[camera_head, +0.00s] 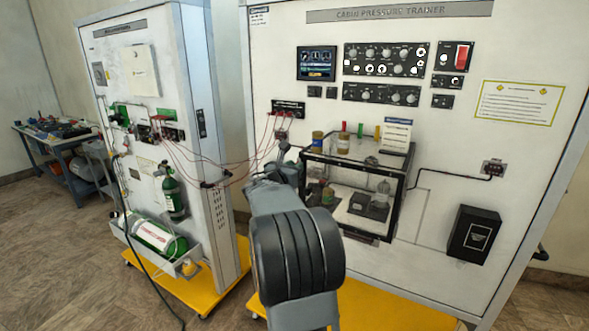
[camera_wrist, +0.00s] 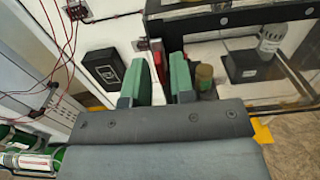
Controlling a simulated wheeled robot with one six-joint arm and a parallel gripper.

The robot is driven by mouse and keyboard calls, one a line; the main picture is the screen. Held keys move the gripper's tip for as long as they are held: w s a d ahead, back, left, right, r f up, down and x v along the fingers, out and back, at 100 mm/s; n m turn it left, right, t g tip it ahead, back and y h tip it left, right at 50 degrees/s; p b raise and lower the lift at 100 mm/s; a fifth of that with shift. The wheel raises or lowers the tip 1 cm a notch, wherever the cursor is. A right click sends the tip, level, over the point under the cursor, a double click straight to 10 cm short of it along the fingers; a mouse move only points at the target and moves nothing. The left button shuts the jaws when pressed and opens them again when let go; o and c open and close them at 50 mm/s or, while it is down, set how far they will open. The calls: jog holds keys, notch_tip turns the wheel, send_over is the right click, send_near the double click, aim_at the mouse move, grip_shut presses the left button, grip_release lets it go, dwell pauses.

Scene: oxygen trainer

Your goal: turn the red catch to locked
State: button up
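In the wrist view, my gripper (camera_wrist: 162,80) shows two green fingertips standing apart with a gap between them. A small red part (camera_wrist: 158,63), likely the red catch, shows in that gap, beside the corner of the black-framed glass case (camera_wrist: 225,18). It is partly hidden, and I cannot tell its turn or whether a finger touches it. In the head view, my arm reaches up to the left side of the glass case (camera_head: 352,166). My fingertips and the catch cannot be made out there.
Jars (camera_head: 318,140) and a small sign (camera_head: 396,135) stand on top of the case. A second panel with green cylinders (camera_head: 172,192) stands at left.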

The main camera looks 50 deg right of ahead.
grip_shut()
jog(key=shift+f+b, duration=0.15)
jog(key=shift+b, duration=0.4)
jog(key=shift+s+f+m+b, duration=0.1)
jog(key=shift+m+b, duration=2.85)
jog(key=shift+b, duration=0.55)
jog(key=shift+s+f+m+b, duration=0.1)
jog(key=shift+s+m+b, duration=0.05)
jog(key=shift+m+b, duration=3.15)
jog(key=shift+s+f+m+b, duration=0.1)
jog(key=shift+m+b, duration=2.55)
jog(key=shift+b, duration=1.1)
jog(key=shift+r, duration=0.1)
jog(key=shift+o, duration=1.1)
grip_release()
jog(key=shift+d, duration=0.1)
